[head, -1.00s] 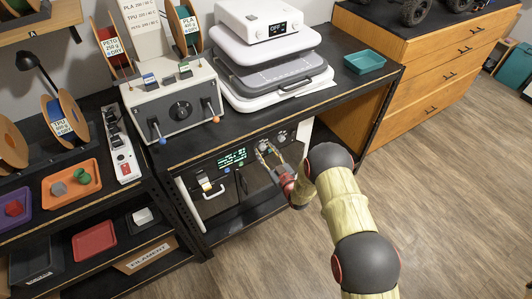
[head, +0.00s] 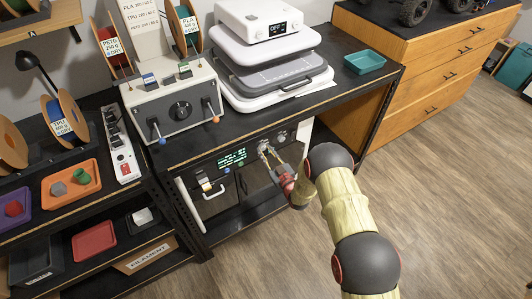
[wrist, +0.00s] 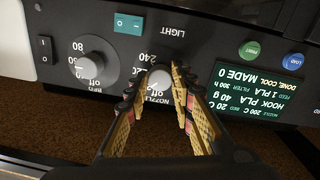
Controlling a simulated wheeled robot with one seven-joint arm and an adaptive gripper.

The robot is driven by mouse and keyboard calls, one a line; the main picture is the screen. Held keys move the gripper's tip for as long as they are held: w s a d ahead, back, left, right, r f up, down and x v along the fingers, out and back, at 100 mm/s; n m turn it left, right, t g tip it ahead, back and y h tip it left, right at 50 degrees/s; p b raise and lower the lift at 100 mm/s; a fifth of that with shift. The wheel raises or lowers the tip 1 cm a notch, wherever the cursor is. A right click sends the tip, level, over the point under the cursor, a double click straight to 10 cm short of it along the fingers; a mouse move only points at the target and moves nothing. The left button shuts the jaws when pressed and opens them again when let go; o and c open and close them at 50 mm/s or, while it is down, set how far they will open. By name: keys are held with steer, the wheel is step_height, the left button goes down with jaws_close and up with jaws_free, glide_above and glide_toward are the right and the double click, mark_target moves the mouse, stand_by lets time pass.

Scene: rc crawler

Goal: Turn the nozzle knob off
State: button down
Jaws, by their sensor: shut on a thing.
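The nozzle knob (wrist: 159,78) is a grey round knob on the dark printer panel, seen upside down in the wrist view. The marks "240" and "off" show around it, and the "NOZZLE" label is partly covered by a finger. My gripper (wrist: 158,92) has one finger on each side of the knob and is shut on it. In the head view my gripper (head: 265,150) reaches the front panel of the printer (head: 222,176) under the bench top. The knob itself is mostly hidden there, and I cannot read its exact pointer direction.
A second grey knob (wrist: 94,65), marked "80" and "off", sits close beside it. A teal light switch (wrist: 128,24), a lit display (wrist: 250,92), a green button (wrist: 250,50) and a blue button (wrist: 293,59) share the panel. The wooden floor (head: 440,190) at right is clear.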

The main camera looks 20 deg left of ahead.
steer(key=n+b, duration=0.4)
steer(key=n, duration=0.1)
steer(key=shift+f, duration=0.1)
steer(key=shift+n+b, duration=1.05)
steer(key=shift+n, duration=1.05)
steer(key=c, duration=1.5)
jaws_free()
steer(key=v, duration=1.2)
